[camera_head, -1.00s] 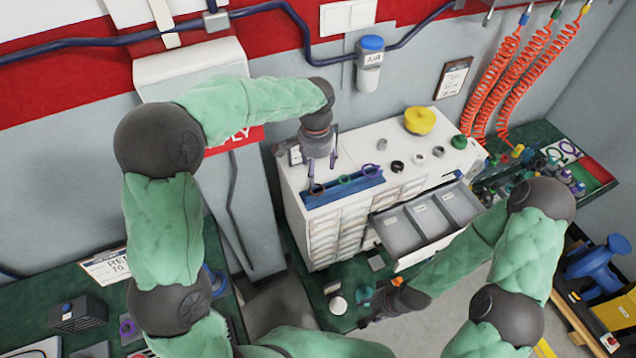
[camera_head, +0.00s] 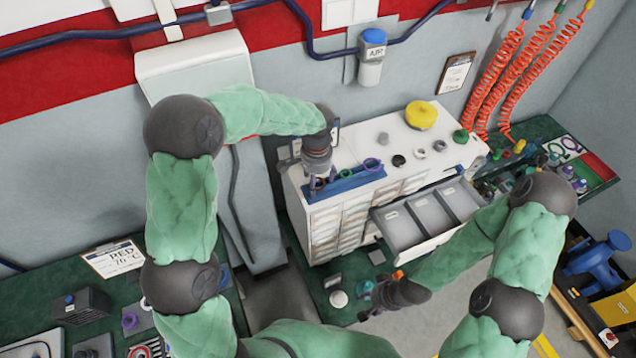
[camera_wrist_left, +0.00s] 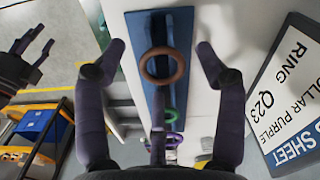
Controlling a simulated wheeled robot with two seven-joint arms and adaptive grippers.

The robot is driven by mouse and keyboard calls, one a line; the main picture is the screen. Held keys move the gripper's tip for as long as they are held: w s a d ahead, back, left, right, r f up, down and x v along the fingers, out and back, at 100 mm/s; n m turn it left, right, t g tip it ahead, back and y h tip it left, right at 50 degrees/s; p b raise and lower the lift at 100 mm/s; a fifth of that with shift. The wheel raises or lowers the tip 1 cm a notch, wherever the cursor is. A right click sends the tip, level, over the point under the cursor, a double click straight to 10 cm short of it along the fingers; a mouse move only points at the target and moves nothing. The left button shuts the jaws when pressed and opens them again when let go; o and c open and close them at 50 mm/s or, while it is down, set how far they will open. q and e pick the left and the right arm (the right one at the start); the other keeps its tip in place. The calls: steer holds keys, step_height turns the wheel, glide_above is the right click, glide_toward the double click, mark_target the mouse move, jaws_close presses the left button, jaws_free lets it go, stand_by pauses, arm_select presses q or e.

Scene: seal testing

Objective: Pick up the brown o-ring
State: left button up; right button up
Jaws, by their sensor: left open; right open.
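The brown o-ring (camera_wrist_left: 162,66) shows in the left wrist view on the blue rack (camera_wrist_left: 186,30), between the fingers of my left gripper. My left gripper (camera_wrist_left: 160,62) is open around it, and no finger visibly touches it. In the head view my left gripper (camera_head: 318,183) is over the left end of the blue rack (camera_head: 357,182) and hides the brown ring. A green ring (camera_head: 347,174) and a purple ring (camera_head: 371,164) stand on the same rack. My right gripper (camera_head: 370,302) is open and empty, low in front of the cabinet.
The rack lies on the white drawer cabinet (camera_head: 340,230), which has an open grey drawer (camera_head: 424,220). Small round parts (camera_head: 399,160) and a yellow cap (camera_head: 421,114) stand behind the rack. A label sheet (camera_wrist_left: 290,100) lies close beside my left gripper.

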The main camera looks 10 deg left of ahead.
arm_select(q)
steer(key=shift+f, duration=0.25)
stand_by(0.4)
steer(key=c, duration=0.8)
steer(key=shift+o, duration=0.2)
steer(key=shift+s, duration=0.1)
